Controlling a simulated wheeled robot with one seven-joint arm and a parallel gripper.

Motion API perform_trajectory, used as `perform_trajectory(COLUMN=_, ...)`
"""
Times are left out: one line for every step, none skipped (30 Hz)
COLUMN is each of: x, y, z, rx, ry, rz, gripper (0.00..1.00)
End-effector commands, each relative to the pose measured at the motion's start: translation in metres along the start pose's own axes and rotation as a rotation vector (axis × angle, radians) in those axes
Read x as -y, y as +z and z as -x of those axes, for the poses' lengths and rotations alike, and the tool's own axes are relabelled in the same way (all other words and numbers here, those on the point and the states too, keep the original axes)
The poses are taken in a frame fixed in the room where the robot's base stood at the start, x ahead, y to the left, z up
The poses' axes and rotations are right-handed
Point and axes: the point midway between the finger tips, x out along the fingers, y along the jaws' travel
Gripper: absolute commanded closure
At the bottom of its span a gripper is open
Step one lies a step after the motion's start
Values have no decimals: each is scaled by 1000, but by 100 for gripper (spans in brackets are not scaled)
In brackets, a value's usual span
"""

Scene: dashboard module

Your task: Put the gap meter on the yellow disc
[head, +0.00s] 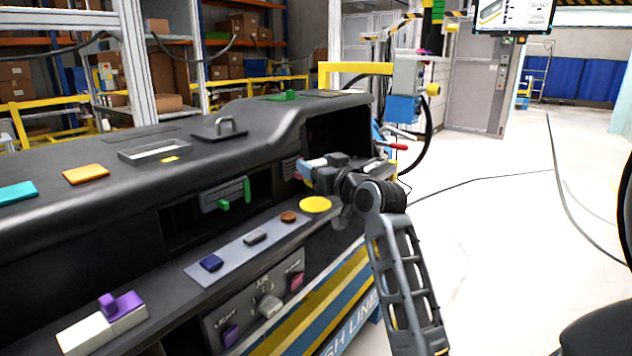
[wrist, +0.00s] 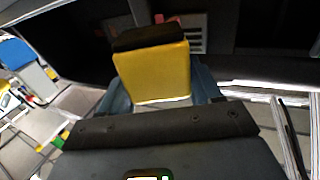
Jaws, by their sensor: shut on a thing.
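The yellow disc (head: 315,204) lies flat at the right end of the grey strip on the dashboard's front ledge. My gripper (head: 308,170) is above and slightly behind it, near the dark opening at the dashboard's right end. In the wrist view, my gripper (wrist: 160,92) has its blue-grey fingers on both sides of a yellow block with a dark top, which I take to be the gap meter (wrist: 156,75). It is shut on this block. In the head view the block is mostly hidden by the gripper and cannot be made out clearly.
A brown round piece (head: 289,217), a dark grey piece (head: 255,237) and a blue piece (head: 211,263) lie on the grey strip (head: 232,251). A green-handled latch (head: 225,195) sits in the recess behind. The dashboard top (head: 250,140) overhangs the ledge.

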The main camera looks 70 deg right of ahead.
Motion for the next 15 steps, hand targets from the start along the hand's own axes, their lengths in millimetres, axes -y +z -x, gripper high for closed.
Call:
perform_trajectory(x=2, y=1, z=-2, rx=-2, ry=-1, rz=0, gripper=77)
perform_trajectory(x=3, y=2, z=-3, rx=-2, ry=-1, rz=0, gripper=77)
perform_trajectory(x=4, y=4, z=-4, rx=-1, ry=-1, rz=0, gripper=77)
perform_trajectory(x=4, y=7, z=-4, rx=0, ry=0, rz=0, gripper=77)
perform_trajectory(x=4, y=10, z=-4, rx=1, ry=0, rz=-1, gripper=77)
perform_trajectory(x=3, y=16, z=-4, rx=2, ry=1, rz=-1, gripper=77)
perform_trajectory(x=4, y=21, z=-4, rx=2, ry=1, rz=0, gripper=77)
perform_trajectory(x=4, y=25, z=-4, rx=2, ry=1, rz=-1, gripper=77)
perform_trajectory(x=3, y=31, z=-4, rx=3, ry=0, rz=-2, gripper=77)
perform_trajectory(x=3, y=35, z=-4, rx=2, ry=1, rz=-1, gripper=77)
perform_trajectory(x=3, y=37, z=-4, rx=0, ry=1, rz=0, gripper=77)
perform_trajectory(x=3, y=40, z=-4, rx=0, ry=1, rz=0, gripper=77)
perform_trajectory(x=4, y=42, z=-4, rx=-1, ry=0, rz=-1, gripper=77)
perform_trajectory(x=4, y=42, z=-4, rx=-1, ry=0, rz=0, gripper=77)
perform_trajectory(x=4, y=43, z=-4, rx=-2, ry=0, rz=0, gripper=77)
